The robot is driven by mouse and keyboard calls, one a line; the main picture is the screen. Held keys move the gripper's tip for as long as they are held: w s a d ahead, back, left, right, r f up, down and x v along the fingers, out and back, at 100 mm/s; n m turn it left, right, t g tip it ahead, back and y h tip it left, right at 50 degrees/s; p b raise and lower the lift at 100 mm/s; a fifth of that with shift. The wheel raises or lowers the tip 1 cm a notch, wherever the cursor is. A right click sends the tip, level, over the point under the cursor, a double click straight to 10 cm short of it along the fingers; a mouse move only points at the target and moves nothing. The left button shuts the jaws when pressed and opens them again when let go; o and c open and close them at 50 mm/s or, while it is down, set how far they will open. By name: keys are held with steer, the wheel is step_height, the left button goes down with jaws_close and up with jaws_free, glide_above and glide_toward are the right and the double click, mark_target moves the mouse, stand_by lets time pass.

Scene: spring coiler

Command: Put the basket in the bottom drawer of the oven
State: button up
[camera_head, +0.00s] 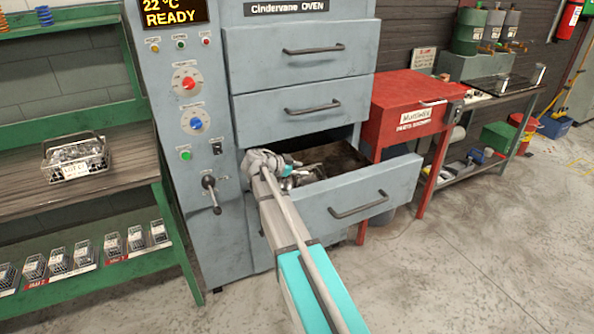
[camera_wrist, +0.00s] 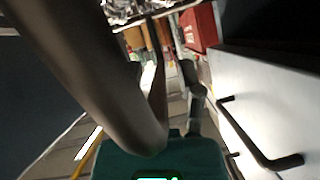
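The grey oven (camera_head: 224,229) has its lowest visible drawer (camera_head: 375,189) pulled out, with the two drawers above it shut. My gripper (camera_head: 285,168) is at the left side of the open drawer, over or inside it; its fingers are not clear. Shiny metal pieces (camera_head: 300,178) show beside it in the drawer, and shiny pieces (camera_wrist: 125,9) are at the top of the wrist view. I cannot tell whether they are in a basket or held. A wire basket (camera_head: 77,158) with metal parts and a white label stands on the shelf at left, away from my gripper.
The green rack (camera_head: 150,176) with a wooden shelf stands left of the oven, with several small wire boxes lower down. A red cabinet (camera_head: 402,117) stands close behind the drawer at right. A lever (camera_head: 212,195) sticks out of the oven front. The floor at right is clear.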

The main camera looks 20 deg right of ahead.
steer(key=shift+r, duration=0.1)
steer(key=p+v, duration=0.5)
steer(key=v, duration=0.7)
stand_by(0.4)
stand_by(0.3)
